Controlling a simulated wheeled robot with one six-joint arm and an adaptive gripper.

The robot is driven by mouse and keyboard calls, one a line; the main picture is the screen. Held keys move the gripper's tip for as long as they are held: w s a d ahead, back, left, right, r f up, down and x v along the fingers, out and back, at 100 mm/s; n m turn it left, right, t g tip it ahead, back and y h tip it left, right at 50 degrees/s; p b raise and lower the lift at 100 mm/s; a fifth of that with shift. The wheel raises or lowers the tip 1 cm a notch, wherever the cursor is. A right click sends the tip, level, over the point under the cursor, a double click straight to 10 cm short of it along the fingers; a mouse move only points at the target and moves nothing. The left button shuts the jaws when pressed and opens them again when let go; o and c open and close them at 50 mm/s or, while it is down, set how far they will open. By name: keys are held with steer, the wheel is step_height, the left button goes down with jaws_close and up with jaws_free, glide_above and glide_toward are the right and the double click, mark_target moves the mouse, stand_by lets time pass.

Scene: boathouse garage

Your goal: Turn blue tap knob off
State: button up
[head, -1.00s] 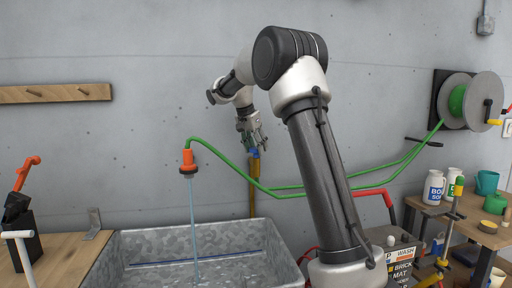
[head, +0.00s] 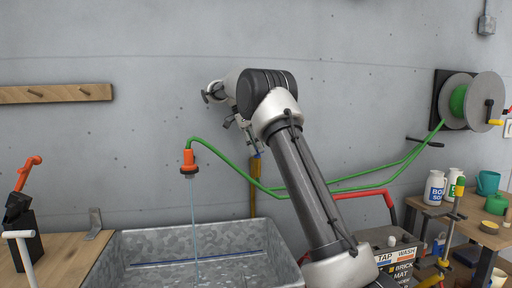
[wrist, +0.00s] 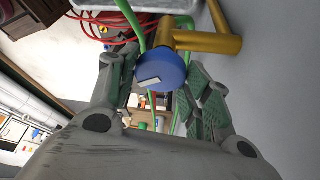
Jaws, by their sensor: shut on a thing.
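The blue tap knob (wrist: 161,70) is a round cap with a pale mark, on a brass pipe (wrist: 212,43). In the wrist view it sits between the two green-padded fingers of my gripper (wrist: 163,78), which is shut on it. In the head view my gripper (head: 251,139) is at the top of the upright brass pipe (head: 253,197), and only a bit of blue shows below it. A thin stream of water (head: 195,225) falls from the orange nozzle (head: 188,161) on the green hose.
The metal trough (head: 135,245) lies under the nozzle. The green hose (head: 345,186) sags across the wall to a reel (head: 470,100) at right. A sign box (head: 388,240) stands right of the trough. A wooden bench (head: 65,255) is at left.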

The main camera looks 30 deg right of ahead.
steer(key=shift+w+m+g+y, duration=0.1)
steer(key=shift+m+g+y, duration=0.25)
steer(key=shift+m, duration=0.95)
steer(key=o, duration=1)
steer(key=shift+g, duration=0.25)
